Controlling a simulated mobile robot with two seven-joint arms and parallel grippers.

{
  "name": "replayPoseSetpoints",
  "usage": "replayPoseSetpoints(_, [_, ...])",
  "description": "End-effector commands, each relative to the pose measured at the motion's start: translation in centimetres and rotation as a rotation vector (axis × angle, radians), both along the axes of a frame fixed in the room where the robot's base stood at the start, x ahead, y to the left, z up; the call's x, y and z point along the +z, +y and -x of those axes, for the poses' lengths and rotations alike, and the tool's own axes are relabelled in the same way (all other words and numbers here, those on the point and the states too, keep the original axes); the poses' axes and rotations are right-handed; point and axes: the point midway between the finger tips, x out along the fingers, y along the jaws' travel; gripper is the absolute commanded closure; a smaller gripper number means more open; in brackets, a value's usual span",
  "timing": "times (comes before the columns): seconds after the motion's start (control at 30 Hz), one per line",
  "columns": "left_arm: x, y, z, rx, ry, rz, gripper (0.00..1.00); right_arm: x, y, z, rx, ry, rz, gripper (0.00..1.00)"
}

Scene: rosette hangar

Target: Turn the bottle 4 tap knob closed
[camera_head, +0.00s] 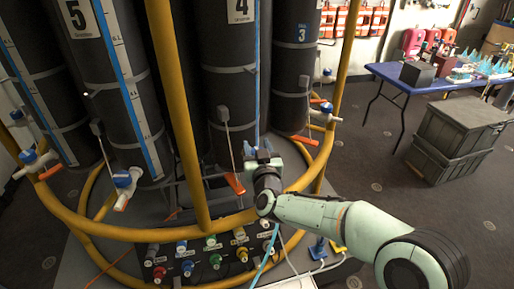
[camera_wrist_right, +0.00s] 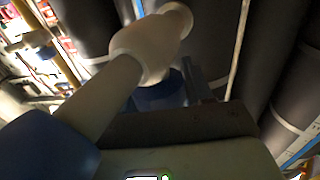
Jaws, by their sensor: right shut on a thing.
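Bottle 4 (camera_head: 226,85) is a tall dark cylinder with a white number label and a blue tape strip, in the middle of the head view. My right gripper (camera_head: 262,154) is at its lower front right, at tap height. In the wrist view a white tap body (camera_wrist_right: 150,45) is close to the camera, with a blue knob (camera_wrist_right: 160,95) below it. The right gripper is shut on this knob, beside a dark finger (camera_wrist_right: 197,85). In the head view the gripper mostly hides this tap. The knob's exact angle cannot be told. My left gripper is not in view.
A yellow ring rail (camera_head: 120,232) and a yellow upright (camera_head: 177,110) stand in front of the bottles. Bottle 5's tap (camera_head: 124,181) has a blue knob. A panel of coloured connectors (camera_head: 200,255) lies below. A blue table (camera_head: 395,76) and grey crates (camera_head: 455,140) stand right.

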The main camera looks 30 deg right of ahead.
Motion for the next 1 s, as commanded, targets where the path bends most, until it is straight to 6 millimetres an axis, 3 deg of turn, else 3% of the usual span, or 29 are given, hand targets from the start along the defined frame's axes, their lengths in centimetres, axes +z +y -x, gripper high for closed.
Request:
replayPoseSetpoints(0.33, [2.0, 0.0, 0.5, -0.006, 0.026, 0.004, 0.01, 0.2, 0.0, 0.0, -0.158, 0.003, -0.001, 0.80])
replayPoseSetpoints(1.0, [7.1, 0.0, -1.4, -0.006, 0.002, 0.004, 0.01, 0.2, -0.8, 0.7, -0.666, 0.001, 0.002, 0.80])
